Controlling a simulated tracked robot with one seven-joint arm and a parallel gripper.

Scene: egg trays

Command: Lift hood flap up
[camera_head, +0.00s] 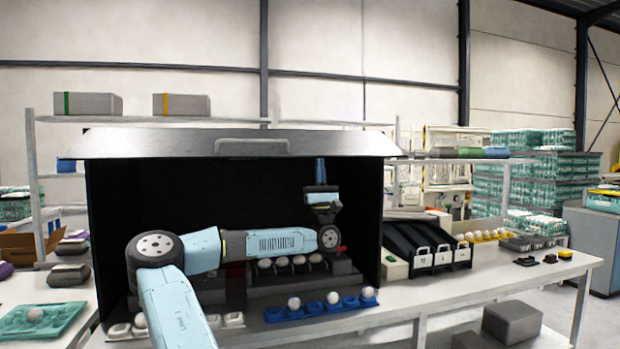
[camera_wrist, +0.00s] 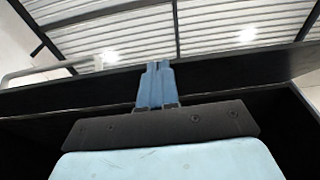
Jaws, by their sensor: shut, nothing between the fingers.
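The hood flap (camera_head: 330,143) is a wide grey panel across the top of the black hood (camera_head: 130,205), tilted outward, with the front opening below it uncovered. Its bar handle (camera_head: 252,147) is at the middle of the panel. My gripper (camera_head: 320,162) points up inside the opening, right of the handle, with its tips at the flap's lower edge. In the wrist view my shut blue fingers (camera_wrist: 158,66) stand empty in front of the flap's dark underside (camera_wrist: 235,75); the handle (camera_wrist: 50,72) shows at left. I cannot tell whether the tips touch the flap.
Inside the hood several white eggs (camera_head: 299,260) sit in a dark holder. A blue egg tray (camera_head: 322,309) lies in front on the white table (camera_head: 440,293). Black sloped chutes (camera_head: 420,240) stand right of the hood. A teal tray (camera_head: 60,320) is at left.

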